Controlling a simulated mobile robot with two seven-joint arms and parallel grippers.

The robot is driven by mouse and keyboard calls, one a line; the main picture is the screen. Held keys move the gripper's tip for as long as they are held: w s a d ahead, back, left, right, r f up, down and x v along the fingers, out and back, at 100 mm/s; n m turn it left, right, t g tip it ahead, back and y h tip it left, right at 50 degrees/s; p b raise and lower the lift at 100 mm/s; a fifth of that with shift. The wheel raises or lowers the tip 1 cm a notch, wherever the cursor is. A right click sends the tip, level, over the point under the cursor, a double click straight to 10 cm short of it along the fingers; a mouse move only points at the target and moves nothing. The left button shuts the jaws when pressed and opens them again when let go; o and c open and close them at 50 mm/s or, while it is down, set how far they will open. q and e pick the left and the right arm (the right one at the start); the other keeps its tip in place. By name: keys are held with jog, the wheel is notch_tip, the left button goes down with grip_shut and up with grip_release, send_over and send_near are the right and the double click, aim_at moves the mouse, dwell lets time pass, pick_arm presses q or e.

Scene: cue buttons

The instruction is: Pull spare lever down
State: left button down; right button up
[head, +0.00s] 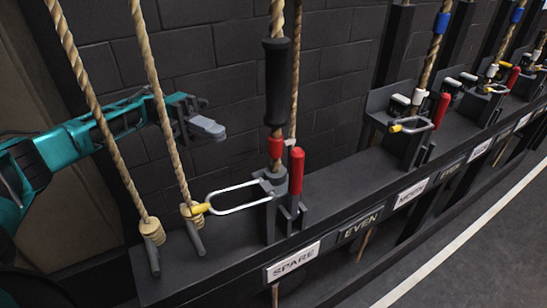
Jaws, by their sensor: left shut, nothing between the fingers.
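The SPARE label (293,262) is on the front of the dark rail at lower centre. Above it stands a rope lock with an upright red-handled lever (297,170). A light metal loop (238,196) with a yellow tip sticks out from the lock to the left. A thick black sleeve (277,82) with a red band below it sits around the rope over the lock. My left gripper (208,128), on a teal arm, is shut and empty. It is left of the black sleeve and the lever in the picture, apart from both. My right gripper is out of view.
Two ropes (165,100) slant down at the left, in front of my left arm, to tied ends on the rail (340,184). Another rope lock with a red lever (440,110) stands right of centre, with more beyond. A dark block wall (345,65) is behind.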

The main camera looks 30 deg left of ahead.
aim_at(274, 157)
pick_arm(q)
jog(key=shift+d, duration=0.1)
jog(key=d, duration=0.9)
jog(key=s+d, duration=0.1)
jog(key=d, duration=0.3)
jog(key=shift+d, duration=0.4)
jog(key=d+p, duration=0.1)
jog(key=s+d+y+p, duration=0.1)
jog(key=p, duration=0.1)
jog(key=shift+s+d+r+m, duration=0.25)
jog(key=shift+d+r+m, duration=0.05)
jog(key=shift+d, duration=0.1)
jog(key=shift+a, duration=0.1)
